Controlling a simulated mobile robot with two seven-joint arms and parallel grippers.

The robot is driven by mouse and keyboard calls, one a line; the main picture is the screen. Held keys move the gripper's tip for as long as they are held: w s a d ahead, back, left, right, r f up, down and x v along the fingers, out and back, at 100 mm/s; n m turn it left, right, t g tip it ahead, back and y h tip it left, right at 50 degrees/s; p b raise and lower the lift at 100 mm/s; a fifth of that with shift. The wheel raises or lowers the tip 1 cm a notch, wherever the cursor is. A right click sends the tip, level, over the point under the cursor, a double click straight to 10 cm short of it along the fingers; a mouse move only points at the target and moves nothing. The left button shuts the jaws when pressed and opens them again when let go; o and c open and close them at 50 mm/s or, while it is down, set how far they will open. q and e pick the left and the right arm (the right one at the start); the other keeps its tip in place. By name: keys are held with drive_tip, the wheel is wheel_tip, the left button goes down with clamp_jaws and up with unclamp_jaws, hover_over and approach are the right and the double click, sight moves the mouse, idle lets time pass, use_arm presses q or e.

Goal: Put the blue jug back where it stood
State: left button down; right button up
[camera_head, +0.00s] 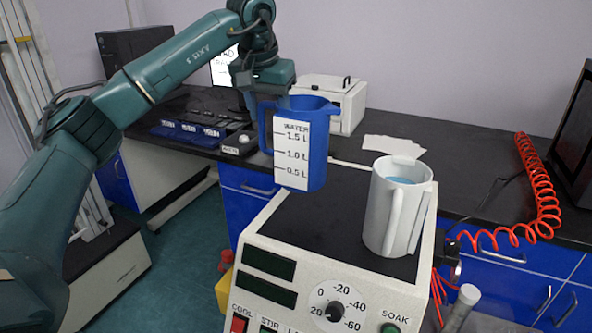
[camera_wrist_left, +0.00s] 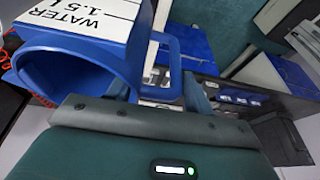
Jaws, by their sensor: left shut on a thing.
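The blue jug (camera_head: 317,150), with a white WATER scale on its side, is held in the air, nearly upright, over the left back part of the instrument's black top (camera_head: 325,222). My left gripper (camera_head: 264,108) is shut on the jug's handle, at the jug's left side. In the left wrist view the jug's open mouth (camera_wrist_left: 75,75) and handle (camera_wrist_left: 172,65) show close to my left gripper (camera_wrist_left: 158,92). A white jug (camera_head: 396,210) with blue liquid inside stands on the right of the black top. My right gripper is out of view.
The instrument's front has a dial (camera_head: 336,311) and several buttons. Behind it, a black bench holds a white box (camera_head: 335,100), papers (camera_head: 394,146) and a rack with blue labelled bins (camera_head: 190,131). A red coiled hose (camera_head: 545,190) lies at right. The black top's left part is clear.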

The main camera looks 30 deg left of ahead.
sight(270, 153)
use_arm(q)
drive_tip(key=shift+f, duration=4.4)
drive_tip(key=c, duration=1)
unclamp_jaws()
drive_tip(key=shift+s+f, duration=0.15)
drive_tip(key=shift+f, duration=0.05)
drive_tip(key=o, duration=0.4)
drive_tip(key=v, duration=1.2)
